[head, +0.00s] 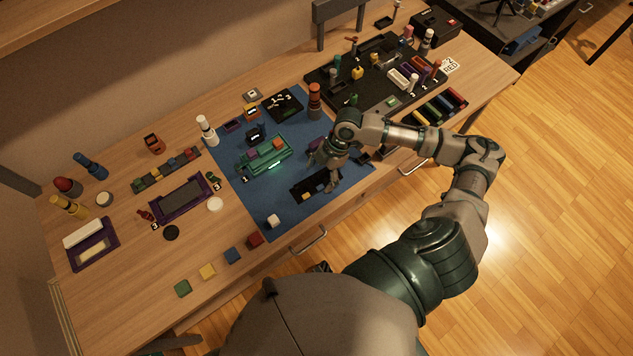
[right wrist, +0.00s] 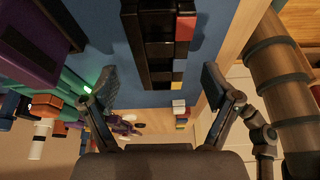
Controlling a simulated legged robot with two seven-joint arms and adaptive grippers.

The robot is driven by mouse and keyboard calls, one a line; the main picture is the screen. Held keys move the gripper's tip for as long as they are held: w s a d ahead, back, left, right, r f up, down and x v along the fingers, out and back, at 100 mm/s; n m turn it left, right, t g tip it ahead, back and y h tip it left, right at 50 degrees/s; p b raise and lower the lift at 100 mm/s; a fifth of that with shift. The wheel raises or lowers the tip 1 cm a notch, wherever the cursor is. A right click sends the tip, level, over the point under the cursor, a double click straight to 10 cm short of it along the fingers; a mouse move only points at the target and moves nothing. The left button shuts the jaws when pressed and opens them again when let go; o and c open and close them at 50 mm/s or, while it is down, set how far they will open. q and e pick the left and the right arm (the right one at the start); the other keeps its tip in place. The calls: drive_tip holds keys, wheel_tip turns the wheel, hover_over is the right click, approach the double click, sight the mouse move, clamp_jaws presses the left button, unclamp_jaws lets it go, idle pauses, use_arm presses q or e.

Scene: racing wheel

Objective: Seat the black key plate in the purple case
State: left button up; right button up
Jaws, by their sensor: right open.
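The black key plate (head: 308,187) lies on the blue mat near its front edge, with a few coloured pieces on it. It shows large at the top of the right wrist view (right wrist: 157,50), with red, yellow and blue spots along its side. My right gripper (head: 326,172) is above it, partly covering it; in the right wrist view its fingers (right wrist: 158,78) are spread wide with nothing between them. A purple body (right wrist: 28,45) lies to the left there, cut off by the frame; I cannot tell whether it is the purple case. My left gripper is not in view.
A teal tray (head: 264,157) with coloured blocks stands beside the plate. A purple-rimmed tray (head: 208,193) lies left of the mat. A white cube (head: 273,221) and coloured cubes (head: 232,256) lie near the front edge. A crowded black tray (head: 352,92) is at the right.

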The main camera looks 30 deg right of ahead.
drive_tip(key=shift+x, duration=1.05)
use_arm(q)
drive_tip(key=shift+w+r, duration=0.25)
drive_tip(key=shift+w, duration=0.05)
